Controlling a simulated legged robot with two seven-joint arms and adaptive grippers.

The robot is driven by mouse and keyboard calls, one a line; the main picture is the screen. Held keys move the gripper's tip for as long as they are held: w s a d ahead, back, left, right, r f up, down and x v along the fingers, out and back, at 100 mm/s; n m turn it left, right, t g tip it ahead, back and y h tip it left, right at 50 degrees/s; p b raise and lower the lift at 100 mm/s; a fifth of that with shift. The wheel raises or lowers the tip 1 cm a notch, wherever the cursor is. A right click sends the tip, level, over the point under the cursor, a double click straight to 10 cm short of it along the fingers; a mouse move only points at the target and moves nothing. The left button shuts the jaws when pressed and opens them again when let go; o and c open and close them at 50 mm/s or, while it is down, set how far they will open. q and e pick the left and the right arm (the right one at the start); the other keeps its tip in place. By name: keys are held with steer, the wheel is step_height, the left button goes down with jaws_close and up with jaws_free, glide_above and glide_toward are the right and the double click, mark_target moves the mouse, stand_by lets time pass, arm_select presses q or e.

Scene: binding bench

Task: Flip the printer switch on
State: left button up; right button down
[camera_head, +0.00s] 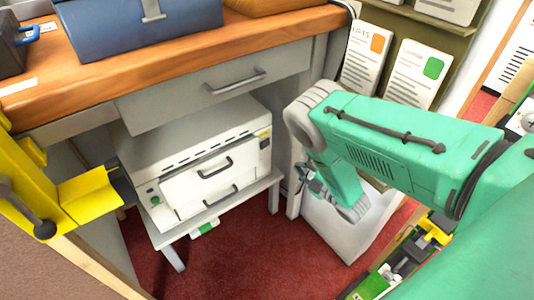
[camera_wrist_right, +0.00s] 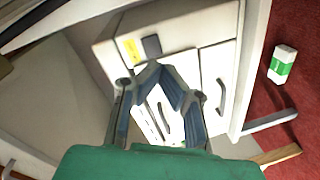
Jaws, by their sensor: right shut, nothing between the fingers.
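The white printer (camera_head: 205,150) sits on a low grey stand under the bench, with two handled drawers on its front. A dark switch (camera_wrist_right: 151,46) beside a yellow label (camera_wrist_right: 132,50) shows on the printer in the right wrist view. In the head view the yellow label (camera_head: 265,132) is at the upper right of the printer's front. My right gripper (camera_head: 308,178) is right of the printer, shut and empty. In the right wrist view its fingertips (camera_wrist_right: 161,70) appear just below the switch; I cannot tell if they touch it. My left gripper is not in view.
The wooden bench top (camera_head: 170,58) and a grey drawer (camera_head: 215,90) overhang the printer. A yellow fixture (camera_head: 90,195) with a dark end stands close on the left. Red carpet (camera_head: 245,250) is open in front.

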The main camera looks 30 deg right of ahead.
mark_target(263, 147)
steer(key=shift+s+a+f+n+t+y+b, duration=0.15)
steer(key=shift+s+a+n+t+y, duration=0.15)
steer(key=shift+n, duration=0.75)
steer(key=shift+s+a+n+t+y+b, duration=0.15)
steer(key=shift+a+n+y, duration=0.2)
steer(key=shift+n, duration=0.75)
steer(key=shift+s+a+f+n+t+y+b, duration=0.1)
steer(key=shift+a+n+t+y, duration=0.2)
steer(key=shift+n, duration=0.75)
steer(key=b+x, duration=0.5)
steer(key=x, duration=0.8)
steer(key=shift+w+f, duration=0.1)
steer(key=shift+w, duration=0.05)
steer(key=shift+w+a, duration=0.1)
steer(key=shift+w, duration=0.25)
